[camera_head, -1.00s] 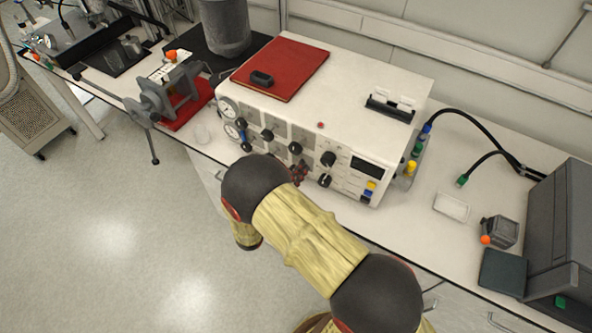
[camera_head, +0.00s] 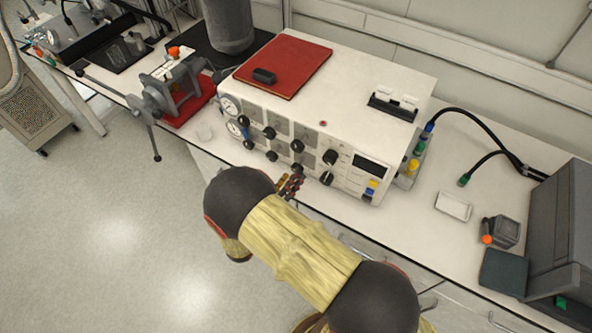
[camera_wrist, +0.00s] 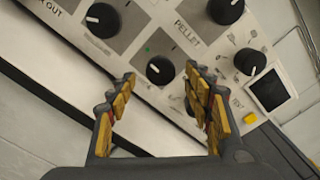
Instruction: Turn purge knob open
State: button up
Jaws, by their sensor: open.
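The white control box (camera_head: 350,80) has several black round knobs on its front panel. I cannot read a purge label in either view. In the wrist view, one black knob with a white pointer line (camera_wrist: 160,70) shows between my fingertips, beyond them, under the word PELLET. Its pointer slants to the upper left. A larger knob (camera_wrist: 226,10) is up and right of it, and another (camera_wrist: 103,19) up and left. My gripper (camera_head: 290,184) is open and empty, just in front of the lower edge of the panel. Part of a dark knob shows behind the right finger.
A red folder (camera_head: 300,60) with a black object (camera_head: 264,76) lies on the box. Pressure gauges (camera_head: 229,106) are at its left end. A vise-like stand (camera_head: 172,98) stands to the left, a white tray (camera_head: 453,206) to the right.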

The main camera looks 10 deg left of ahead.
jog(key=v, duration=0.7)
jog(key=shift+f, duration=0.1)
dwell(0.4)
